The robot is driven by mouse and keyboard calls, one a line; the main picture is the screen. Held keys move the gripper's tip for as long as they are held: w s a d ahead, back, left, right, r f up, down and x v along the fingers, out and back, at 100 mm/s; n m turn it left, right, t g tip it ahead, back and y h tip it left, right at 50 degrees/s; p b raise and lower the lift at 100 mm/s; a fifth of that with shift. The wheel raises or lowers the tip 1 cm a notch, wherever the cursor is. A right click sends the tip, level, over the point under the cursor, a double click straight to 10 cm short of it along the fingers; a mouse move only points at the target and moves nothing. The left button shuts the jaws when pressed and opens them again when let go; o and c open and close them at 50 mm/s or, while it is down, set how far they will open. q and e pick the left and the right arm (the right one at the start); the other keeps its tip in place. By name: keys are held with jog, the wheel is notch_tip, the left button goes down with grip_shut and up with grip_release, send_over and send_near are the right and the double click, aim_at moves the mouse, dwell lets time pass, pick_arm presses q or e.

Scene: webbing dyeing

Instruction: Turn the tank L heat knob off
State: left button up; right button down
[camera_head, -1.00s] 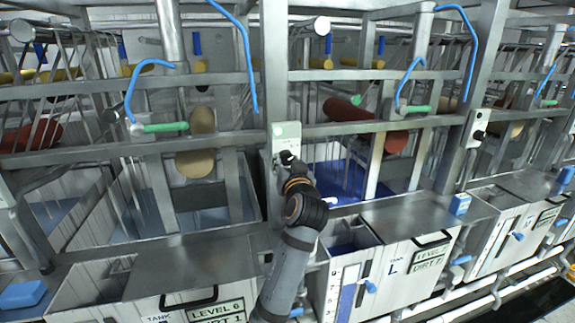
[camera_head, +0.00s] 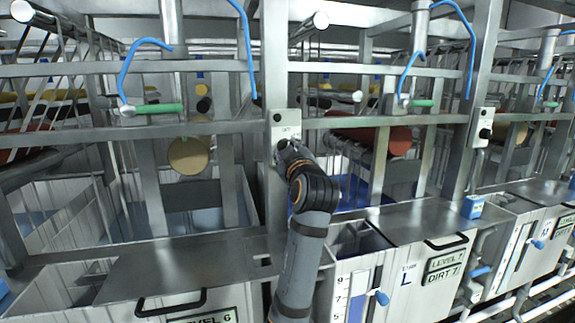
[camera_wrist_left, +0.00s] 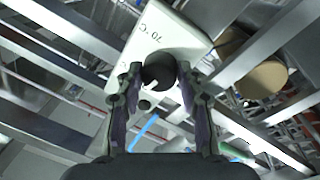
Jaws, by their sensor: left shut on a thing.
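A pale control box (camera_head: 286,122) sits on the steel post behind tank L (camera_head: 405,281). Its black round heat knob (camera_wrist_left: 158,71) shows in the left wrist view, with a white mark on its face and "70°C" printed on the box. My left gripper (camera_wrist_left: 160,78) is shut on the knob, one finger on each side. In the head view my left gripper (camera_head: 287,150) covers most of the knob, so its setting cannot be read there. My right gripper is not in view.
A similar box with a black knob (camera_head: 485,133) is on the post to the right. Steel rails (camera_head: 380,122) and blue hoses (camera_head: 410,72) surround the box. A red roller (camera_head: 390,139) is behind, and a lidded tank marked "LEVEL 6" (camera_head: 205,318) is at lower left.

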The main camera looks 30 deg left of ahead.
pick_arm(q)
jog(key=shift+w+f+n+b, duration=0.1)
jog(key=shift+f+n+b, duration=0.05)
jog(key=shift+n+b, duration=0.95)
jog(key=o, duration=1.2)
jog(key=shift+w, duration=0.1)
send_near(288, 110)
jog(key=x, duration=0.6)
jog(key=shift+s+a+r, duration=0.2)
jog(key=shift+s, duration=0.05)
jog(key=shift+a+r, duration=0.1)
jog(key=shift+a, duration=0.1)
